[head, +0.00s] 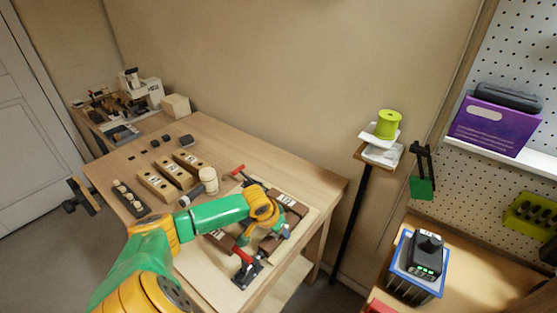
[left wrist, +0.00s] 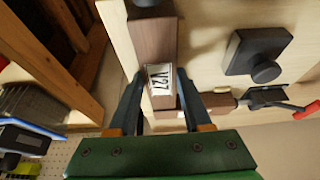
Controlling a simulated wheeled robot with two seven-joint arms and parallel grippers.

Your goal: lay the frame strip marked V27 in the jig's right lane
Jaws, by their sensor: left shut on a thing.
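The frame strip marked V27 (left wrist: 155,45) is a dark brown wooden bar with a white label, seen in the left wrist view. My left gripper (left wrist: 160,92) has one finger on each side of it, near the label, and is shut on it. In the head view my left gripper (head: 282,232) is at the right part of the pale jig board (head: 205,268), near the table's right end. Brown strips with white labels lie around it there, partly hidden by my arm. I cannot tell whether the strip touches the jig floor. My right gripper is not in view.
Red-handled clamps stand on the jig, one at the back (head: 236,171) and one at the front (head: 243,258). The back right of the table (head: 285,172) is clear.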

